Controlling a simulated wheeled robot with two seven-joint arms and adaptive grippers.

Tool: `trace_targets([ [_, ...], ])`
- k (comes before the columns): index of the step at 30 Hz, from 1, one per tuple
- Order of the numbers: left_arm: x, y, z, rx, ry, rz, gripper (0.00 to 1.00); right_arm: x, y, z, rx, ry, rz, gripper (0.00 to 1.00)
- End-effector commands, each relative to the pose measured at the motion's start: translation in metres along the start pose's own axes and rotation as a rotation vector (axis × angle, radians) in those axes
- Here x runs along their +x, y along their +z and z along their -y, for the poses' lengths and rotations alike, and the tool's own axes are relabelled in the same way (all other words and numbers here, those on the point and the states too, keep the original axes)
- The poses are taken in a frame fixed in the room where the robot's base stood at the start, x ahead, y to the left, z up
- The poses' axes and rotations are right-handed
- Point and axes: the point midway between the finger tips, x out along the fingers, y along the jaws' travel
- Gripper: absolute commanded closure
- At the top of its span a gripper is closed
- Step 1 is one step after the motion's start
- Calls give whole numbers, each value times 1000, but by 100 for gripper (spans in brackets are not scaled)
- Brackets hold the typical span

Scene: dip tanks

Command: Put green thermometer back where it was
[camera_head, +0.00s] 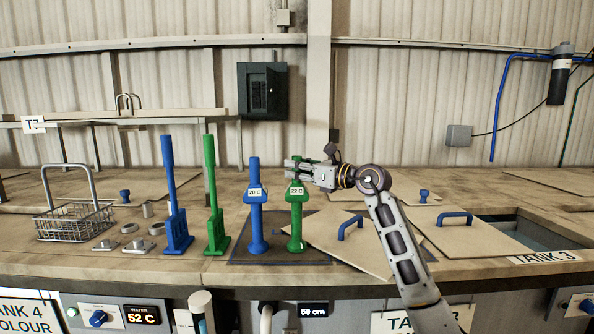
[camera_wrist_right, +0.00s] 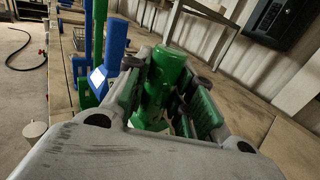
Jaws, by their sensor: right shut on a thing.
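The green thermometer (camera_head: 296,222), labelled 22 C, is upright over the dark mat (camera_head: 240,256) near the bench's front edge. I cannot tell whether its base touches the mat. My right gripper (camera_head: 296,172) comes from the right and is shut on its upper shaft, above the label. In the right wrist view the green shaft (camera_wrist_right: 158,88) is between the two fingers, which partly hide it. A blue thermometer (camera_head: 256,208), labelled 20 C, stands upright just left of the green one. My left gripper is not in view.
A tall blue tool (camera_head: 175,205) and a tall green tool (camera_head: 213,205) stand farther left, beside a wire basket (camera_head: 75,218). A tank lid (camera_head: 345,238) with a blue handle lies close to the right of the green thermometer. Bench behind is mostly clear.

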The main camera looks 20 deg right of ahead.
Motion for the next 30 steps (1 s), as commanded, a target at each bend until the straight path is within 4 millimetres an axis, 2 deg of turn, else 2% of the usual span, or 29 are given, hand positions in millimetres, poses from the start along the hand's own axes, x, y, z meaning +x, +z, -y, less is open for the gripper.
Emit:
trace_targets([
  [15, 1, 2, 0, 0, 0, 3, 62, -1, -2, 0, -2, -1, 3, 100],
  [16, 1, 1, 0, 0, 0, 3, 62, 0, -4, 0, -1, -1, 0, 73],
  [20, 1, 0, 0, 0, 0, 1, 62, 0, -4, 0, -1, -1, 0, 57],
  [21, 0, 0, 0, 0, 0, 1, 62, 0, -4, 0, -1, 0, 0, 54],
  [30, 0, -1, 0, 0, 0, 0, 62, 0, -3, 0, -1, 0, 0, 54],
])
